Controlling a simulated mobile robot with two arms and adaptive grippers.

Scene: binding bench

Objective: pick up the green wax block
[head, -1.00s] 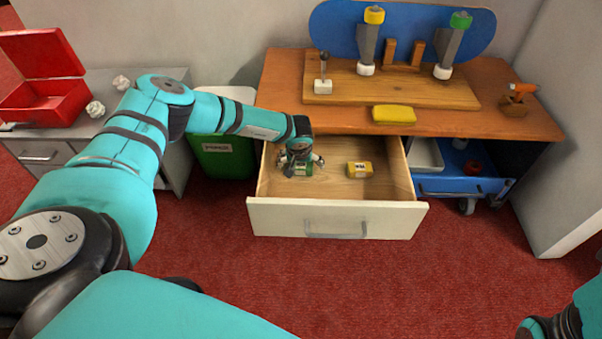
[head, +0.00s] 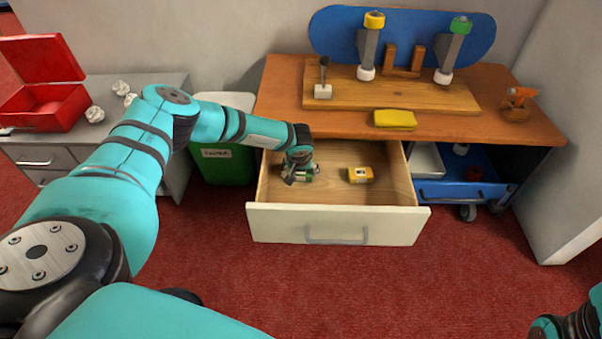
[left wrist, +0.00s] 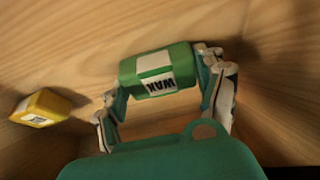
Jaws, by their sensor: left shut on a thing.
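The green wax block (left wrist: 160,72), with a white label reading WAX, lies between the two fingers of my left gripper (left wrist: 158,78) in the left wrist view. The fingers are shut on its two ends. In the head view my left gripper (head: 298,174) reaches down into the left part of the open drawer (head: 335,222) and hides most of the block. I cannot tell whether the block touches the drawer floor. My right gripper is not in view; only a piece of my right arm shows at the bottom right.
A yellow block (head: 360,175) lies in the drawer to the right, also in the left wrist view (left wrist: 40,108). The drawer walls stand close around the gripper. A yellow object (head: 395,118) lies on the bench (head: 290,100) above. A green bin (head: 225,165) stands left of the drawer.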

